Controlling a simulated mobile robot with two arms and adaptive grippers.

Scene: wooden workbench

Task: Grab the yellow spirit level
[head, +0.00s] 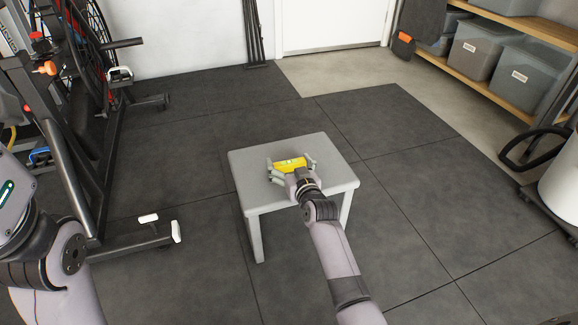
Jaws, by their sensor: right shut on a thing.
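The yellow spirit level (290,163) is at the middle of a small grey table (245,160) in the head view. My right gripper (291,167) reaches in from the lower right and is shut on the level, with a finger at each end of it. I cannot tell whether the level touches the tabletop or is held just above it. My left arm is at the left edge of the view, and its gripper is out of frame.
An exercise bike (100,120) stands on the left. Shelves with grey bins (522,75) are at the upper right. A white cylindrical object (562,190) stands at the right edge.

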